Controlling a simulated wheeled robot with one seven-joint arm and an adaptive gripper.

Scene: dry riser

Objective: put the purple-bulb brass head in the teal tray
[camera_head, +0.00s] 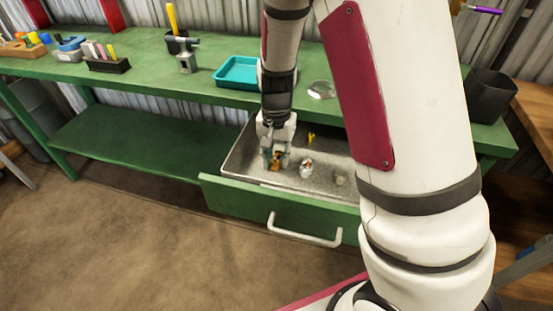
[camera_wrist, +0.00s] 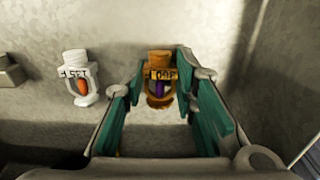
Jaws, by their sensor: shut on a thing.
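The brass head (camera_wrist: 159,72) with a purple bulb stands between my gripper's teal-padded fingers in the wrist view, and it also shows in the head view (camera_head: 276,160). My gripper (camera_wrist: 160,90) is shut on it, down inside the open green drawer (camera_head: 240,205). In the head view my gripper (camera_head: 273,158) hides part of the head. I cannot tell whether the head still touches the drawer floor. The teal tray (camera_head: 237,84) lies on the green bench behind the drawer and looks empty where I see it.
A white head with an orange bulb (camera_wrist: 80,78) stands left of my gripper in the wrist view. The drawer also holds a small yellow item (camera_head: 311,137). A vise (camera_head: 187,55) stands left of the tray; a clear dish (camera_head: 321,90) is right of it. Drawer walls surround my gripper.

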